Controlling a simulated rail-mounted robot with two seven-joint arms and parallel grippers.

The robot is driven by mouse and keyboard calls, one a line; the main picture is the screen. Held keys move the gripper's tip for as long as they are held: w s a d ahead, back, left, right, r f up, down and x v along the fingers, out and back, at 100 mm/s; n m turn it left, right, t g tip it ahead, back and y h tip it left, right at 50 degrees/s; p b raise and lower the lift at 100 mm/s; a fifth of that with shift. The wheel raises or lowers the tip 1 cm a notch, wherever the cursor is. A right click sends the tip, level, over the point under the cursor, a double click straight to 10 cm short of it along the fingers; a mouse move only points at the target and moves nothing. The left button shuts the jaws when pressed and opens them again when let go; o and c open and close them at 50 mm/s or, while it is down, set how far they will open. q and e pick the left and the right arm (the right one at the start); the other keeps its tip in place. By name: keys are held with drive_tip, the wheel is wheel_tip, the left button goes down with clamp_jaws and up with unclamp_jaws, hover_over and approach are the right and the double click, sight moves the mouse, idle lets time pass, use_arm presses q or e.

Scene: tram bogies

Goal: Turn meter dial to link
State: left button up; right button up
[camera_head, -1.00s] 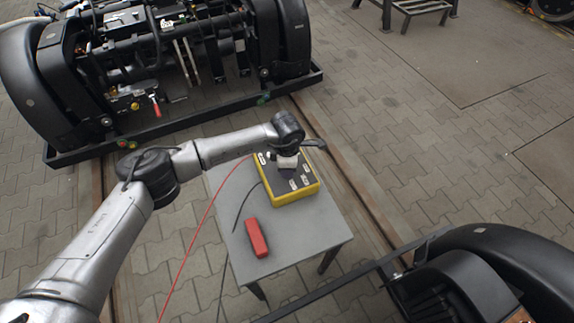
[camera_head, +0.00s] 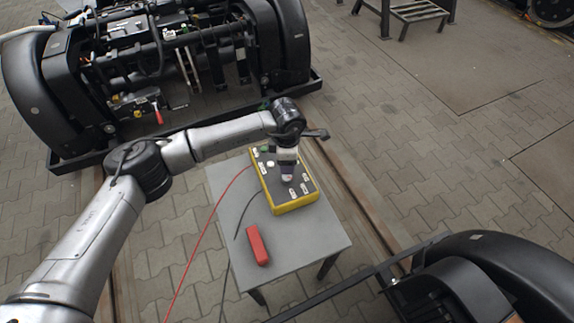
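The meter (camera_head: 308,201) is a yellow box with a dark top face and several small white labels, standing on a small grey table (camera_head: 299,246). A round white knob (camera_head: 271,163) shows on the upper left of its face. My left arm reaches in from the left, and its gripper (camera_head: 286,175) points down over the middle of the meter's face. The gripper hides the part of the face below it, including any dial there. I cannot tell whether its fingers are open or shut, or whether they touch the meter. My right gripper is not in view.
A red cable (camera_head: 205,232) and a dark cable run off the table's left side. A black bogie (camera_head: 160,70) stands behind, and another dark one (camera_head: 470,275) at lower right.

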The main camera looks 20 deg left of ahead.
use_arm(q)
drive_tip(key=shift+r+p, duration=0.55)
drive_tip(key=shift+r, duration=2.1)
